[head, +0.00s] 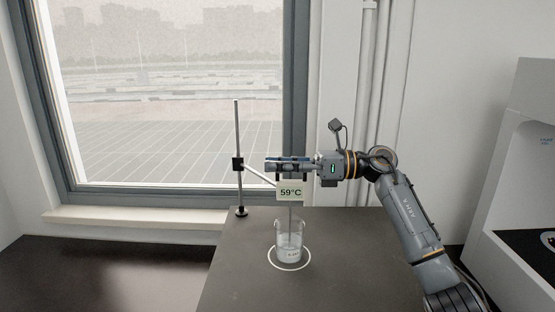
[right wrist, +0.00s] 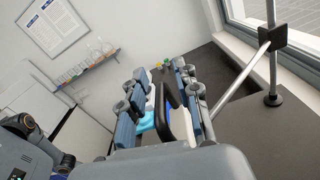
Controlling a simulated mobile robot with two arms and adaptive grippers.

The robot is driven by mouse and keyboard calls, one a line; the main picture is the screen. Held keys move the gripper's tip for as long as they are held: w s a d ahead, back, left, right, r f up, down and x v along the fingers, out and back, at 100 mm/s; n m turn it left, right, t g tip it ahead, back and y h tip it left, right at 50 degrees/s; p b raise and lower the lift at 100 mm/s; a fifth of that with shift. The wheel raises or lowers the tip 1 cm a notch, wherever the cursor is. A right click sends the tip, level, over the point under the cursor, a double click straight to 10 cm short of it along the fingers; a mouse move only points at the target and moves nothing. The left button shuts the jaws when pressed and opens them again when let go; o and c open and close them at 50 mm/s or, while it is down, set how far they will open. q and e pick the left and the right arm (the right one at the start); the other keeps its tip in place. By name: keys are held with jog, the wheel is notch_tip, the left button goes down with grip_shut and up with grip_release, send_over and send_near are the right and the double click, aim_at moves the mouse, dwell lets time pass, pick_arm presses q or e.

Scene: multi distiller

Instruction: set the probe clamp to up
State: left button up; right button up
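The probe clamp stands on the table: a thin upright rod (head: 237,125) with a black clamp block (head: 238,164) and a slanting arm to the probe. The probe's display (head: 290,192) reads 59°C and sits above a glass beaker (head: 289,246). My right gripper (head: 285,163) lies level, pointing left, just above the display. In the right wrist view its fingers stand on both sides of the black handle (right wrist: 167,92), with a narrow gap on the left side, so it looks open around it. The clamp block (right wrist: 272,37) also shows there. My left gripper is not in view.
The dark table (head: 240,280) is clear around the beaker, which stands inside a white ring mark. A window (head: 170,100) is behind. A white machine (head: 525,170) stands at the right. A wall shelf with glassware (right wrist: 90,65) shows in the wrist view.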

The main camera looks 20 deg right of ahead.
jog(key=shift+w, duration=0.1)
grip_shut()
dwell(0.3)
notch_tip(320, 180, up, 14)
jog(key=p, duration=0.6)
grip_release()
jog(key=shift+f, duration=0.1)
jog(key=shift+f, duration=0.1)
